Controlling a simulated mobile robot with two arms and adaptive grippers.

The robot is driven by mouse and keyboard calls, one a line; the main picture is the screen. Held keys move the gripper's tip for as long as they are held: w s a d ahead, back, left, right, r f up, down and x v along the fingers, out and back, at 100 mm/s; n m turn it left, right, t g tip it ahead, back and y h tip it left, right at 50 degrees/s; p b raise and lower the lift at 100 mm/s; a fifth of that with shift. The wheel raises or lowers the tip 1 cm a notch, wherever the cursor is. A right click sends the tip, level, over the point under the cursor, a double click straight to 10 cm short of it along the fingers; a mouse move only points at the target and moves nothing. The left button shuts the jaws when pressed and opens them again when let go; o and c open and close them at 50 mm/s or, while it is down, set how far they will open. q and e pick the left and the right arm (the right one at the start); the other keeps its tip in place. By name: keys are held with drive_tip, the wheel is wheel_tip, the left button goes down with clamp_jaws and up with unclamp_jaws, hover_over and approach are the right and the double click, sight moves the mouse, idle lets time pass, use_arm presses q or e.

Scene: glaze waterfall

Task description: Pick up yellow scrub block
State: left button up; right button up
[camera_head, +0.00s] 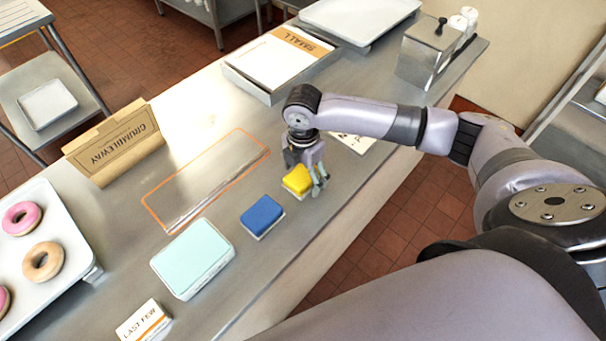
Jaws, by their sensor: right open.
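The yellow scrub block (296,181) lies on the steel counter, right of the blue block. My right gripper (318,185) points down at the block, with its fingers at the block's right side and its palm just above. Its jaws are open. Part of the block is hidden behind the gripper, and I cannot tell whether a finger touches it. My left gripper is not in view.
A blue block (262,216) and a pale blue box (193,258) stand in line to the left. An orange-outlined area (205,180) of the counter (205,95) is empty. A SMALL box (280,62), metal canister (425,50), Crumbleway box (115,142) and donut tray (75,235) surround it.

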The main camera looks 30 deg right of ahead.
sight(303, 174)
drive_tip(key=shift+c, duration=0.2)
drive_tip(key=c, duration=1.3)
drive_tip(key=shift+r, duration=0.55)
wheel_tip(303, 174, up, 19)
drive_tip(key=b, duration=0.2)
drive_tip(key=shift+f+b, duration=0.1)
drive_tip(key=shift+b, duration=0.3)
